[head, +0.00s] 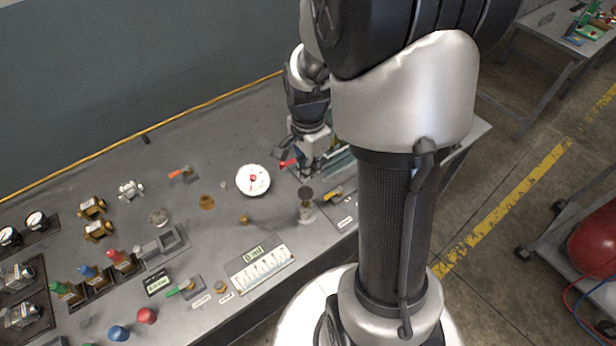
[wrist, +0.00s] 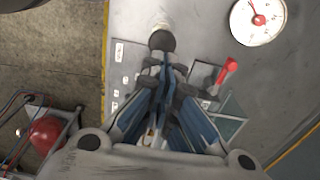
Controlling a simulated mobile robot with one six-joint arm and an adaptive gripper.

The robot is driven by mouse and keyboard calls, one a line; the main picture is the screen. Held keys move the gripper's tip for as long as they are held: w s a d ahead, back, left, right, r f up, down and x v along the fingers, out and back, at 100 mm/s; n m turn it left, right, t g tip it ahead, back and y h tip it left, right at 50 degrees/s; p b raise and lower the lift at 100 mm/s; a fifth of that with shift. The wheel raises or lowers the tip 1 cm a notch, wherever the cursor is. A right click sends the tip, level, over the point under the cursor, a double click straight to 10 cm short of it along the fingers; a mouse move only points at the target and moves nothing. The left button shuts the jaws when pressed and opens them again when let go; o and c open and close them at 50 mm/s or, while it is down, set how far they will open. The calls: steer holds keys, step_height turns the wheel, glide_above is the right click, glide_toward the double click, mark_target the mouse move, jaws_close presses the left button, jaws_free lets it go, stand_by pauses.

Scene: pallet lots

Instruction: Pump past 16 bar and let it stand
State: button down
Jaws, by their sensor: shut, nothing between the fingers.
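A round white gauge (head: 253,180) with a red needle lies on the grey bench; its numbers are too small to read. It also shows in the wrist view (wrist: 257,22). A dark round knob (head: 306,193) tops a pale post, possibly the pump handle; it shows in the wrist view (wrist: 162,40). My gripper (head: 305,176) is shut and empty, its fingertips (wrist: 165,65) close by the knob; I cannot tell whether they touch it. A red lever (wrist: 228,70) sits beside the gripper, partly visible in the head view (head: 287,163).
An orange-handled valve (head: 182,173), brass fittings (head: 97,229) and a digital display panel (head: 262,265) stand on the bench to the left. A yellow-handled part (head: 333,194) is close to the knob. A red tank (head: 597,240) on a cart stands on the floor at right.

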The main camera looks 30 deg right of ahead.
step_height(320, 180, up, 5)
glide_above(309, 189)
steer(key=shift+s+a+f+p, duration=0.1)
steer(key=shift+f+p, duration=0.05)
steer(key=shift+p, duration=0.3)
stand_by(0.8)
step_height(309, 189, down, 11)
steer(key=b, duration=0.7)
steer(key=shift+r, duration=0.2)
stand_by(0.5)
